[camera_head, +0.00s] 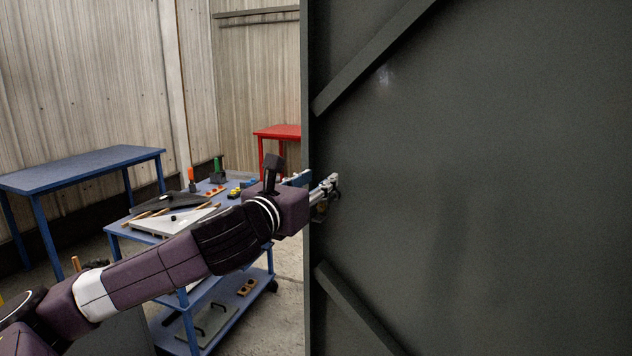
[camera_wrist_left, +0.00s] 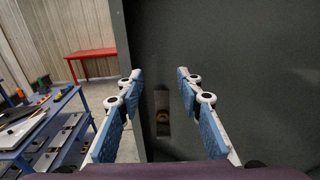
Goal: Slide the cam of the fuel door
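A large dark grey door (camera_head: 480,190) with diagonal braces fills the right half of the head view. It also fills the right of the left wrist view (camera_wrist_left: 250,70). A small fitting with a brass-coloured part, likely the cam (camera_wrist_left: 162,118), sits near the door's left edge and shows between my fingers in the wrist view. In the head view it is mostly hidden behind my gripper. My left gripper (camera_head: 331,186) is at the door's left edge by this fitting. In the wrist view its blue-padded fingers (camera_wrist_left: 158,76) are spread with nothing between them. My right gripper is not in view.
A blue cart (camera_head: 120,229) with tools and panels stands behind my left arm. A blue table (camera_head: 80,168) is at the far left and a red table (camera_head: 278,131) at the back. Corrugated walls close off the back.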

